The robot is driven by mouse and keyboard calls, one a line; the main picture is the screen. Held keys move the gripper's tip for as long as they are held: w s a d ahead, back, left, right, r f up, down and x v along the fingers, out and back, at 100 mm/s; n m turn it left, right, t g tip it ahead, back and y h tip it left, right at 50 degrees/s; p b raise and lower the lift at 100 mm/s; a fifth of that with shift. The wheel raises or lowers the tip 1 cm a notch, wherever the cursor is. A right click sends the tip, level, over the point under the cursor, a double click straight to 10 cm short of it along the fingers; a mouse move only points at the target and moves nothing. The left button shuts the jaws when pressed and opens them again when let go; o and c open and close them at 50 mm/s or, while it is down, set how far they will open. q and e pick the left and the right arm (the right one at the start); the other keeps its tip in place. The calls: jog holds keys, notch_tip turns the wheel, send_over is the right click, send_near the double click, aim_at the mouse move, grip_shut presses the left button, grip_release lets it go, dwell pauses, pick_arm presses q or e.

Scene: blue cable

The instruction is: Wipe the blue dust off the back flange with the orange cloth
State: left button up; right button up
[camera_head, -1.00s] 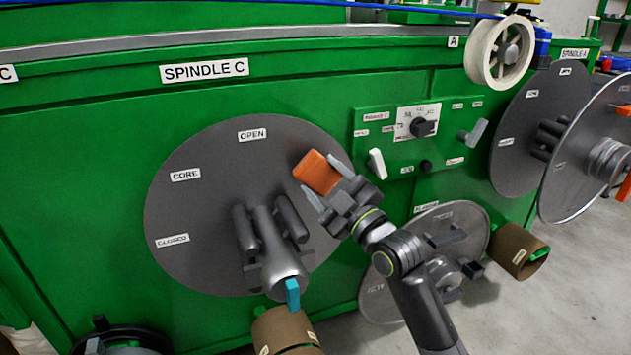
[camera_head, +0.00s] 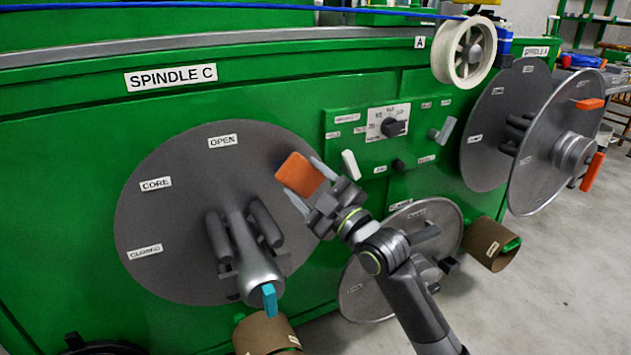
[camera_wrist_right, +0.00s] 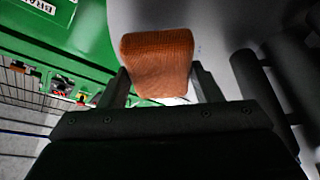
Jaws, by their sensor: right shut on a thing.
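The back flange (camera_head: 175,215) is a large dark grey disc on the green machine under the SPINDLE C sign. The orange cloth (camera_head: 299,174) is a folded block at the disc's upper right edge; it also shows in the right wrist view (camera_wrist_right: 158,62). My right gripper (camera_head: 306,183) is shut on the cloth. The cloth lies close over the disc face; I cannot tell for sure whether it touches. Small bluish specks show on the grey surface beside the cloth in the right wrist view. In the head view I make out no dust. My left gripper is not in view.
The spindle (camera_head: 250,260) with its grey bars and teal tip (camera_head: 269,299) sticks out from the disc's middle. A white lever (camera_head: 350,165) and control panel stand right of the cloth. Cardboard cores (camera_head: 266,336) lie low in front.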

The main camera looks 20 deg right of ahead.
jog(key=a, duration=0.3)
jog(key=a+b, duration=0.1)
jog(key=a, duration=0.1)
jog(key=shift+s+f, duration=0.15)
jog(key=shift+s, duration=0.1)
dwell(0.3)
jog(key=s, duration=0.6)
jog(key=shift+a+p, duration=0.25)
jog(key=shift+p, duration=0.2)
jog(key=shift+s, duration=0.1)
